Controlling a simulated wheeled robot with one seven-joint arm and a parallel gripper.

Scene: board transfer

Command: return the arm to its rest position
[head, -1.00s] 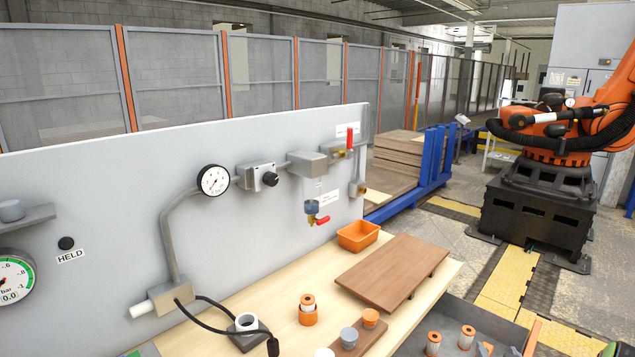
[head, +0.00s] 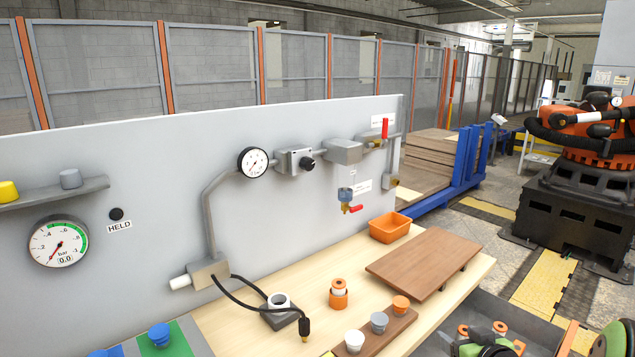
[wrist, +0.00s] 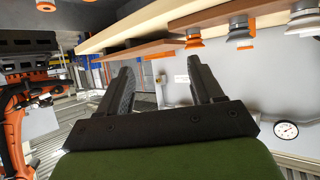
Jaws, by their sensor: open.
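My gripper (wrist: 163,82) shows in the wrist view with its two dark fingers wide apart and nothing between them. The picture there is upside down, with the wooden table (wrist: 120,30) along the top, and the fingers are clear of it. In the head view, green and dark parts at the lower right edge look like part of my arm, but the fingers cannot be made out there. The brown board (head: 425,262) lies on the table, apart from my gripper.
The grey panel (head: 130,170) with gauges stands behind the table. An orange bin (head: 390,227), an orange cup stack (head: 338,294) and a small rack (head: 372,338) of cups are on the tabletop. A blue-framed pallet stand (head: 465,170) and an orange robot (head: 590,150) stand beyond.

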